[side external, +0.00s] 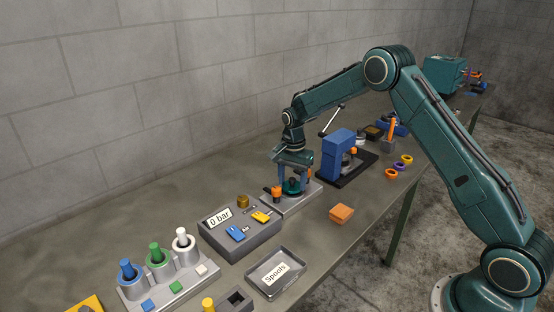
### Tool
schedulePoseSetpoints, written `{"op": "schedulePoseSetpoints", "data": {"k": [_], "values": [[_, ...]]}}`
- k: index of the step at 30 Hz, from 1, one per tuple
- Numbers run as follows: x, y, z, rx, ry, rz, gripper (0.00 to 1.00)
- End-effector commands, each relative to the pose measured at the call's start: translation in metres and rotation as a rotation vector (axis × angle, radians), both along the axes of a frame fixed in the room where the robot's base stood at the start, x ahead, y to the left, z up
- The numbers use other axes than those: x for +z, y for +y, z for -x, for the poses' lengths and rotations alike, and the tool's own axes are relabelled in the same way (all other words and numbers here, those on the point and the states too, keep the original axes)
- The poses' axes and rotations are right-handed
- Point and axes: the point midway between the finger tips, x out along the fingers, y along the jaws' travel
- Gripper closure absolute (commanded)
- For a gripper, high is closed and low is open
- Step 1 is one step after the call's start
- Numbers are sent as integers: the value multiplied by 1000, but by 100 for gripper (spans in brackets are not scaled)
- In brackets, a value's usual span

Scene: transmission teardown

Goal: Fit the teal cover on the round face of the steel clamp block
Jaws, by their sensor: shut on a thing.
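The teal cover (292,187) is a small dark round piece at the middle of the bench. My gripper (293,181) points down from above and is shut on it. The steel clamp block (309,196) is a grey base right below, with an orange knob at its left. The cover is over or against the block; I cannot tell whether it touches the round face. The cover and my gripper hide that face.
Left of the block is a grey box (213,228) labelled "0 bar". A blue press (337,153) stands close behind on the right. Coloured rings (399,167) lie farther right.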

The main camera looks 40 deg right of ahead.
Motion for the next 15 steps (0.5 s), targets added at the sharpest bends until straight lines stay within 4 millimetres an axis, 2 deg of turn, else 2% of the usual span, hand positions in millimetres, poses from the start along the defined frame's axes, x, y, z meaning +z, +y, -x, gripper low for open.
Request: {"op": "schedulePoseSetpoints", "data": {"k": [15], "values": [[-5, 0, 0, 0, 0, 0, 69]]}}
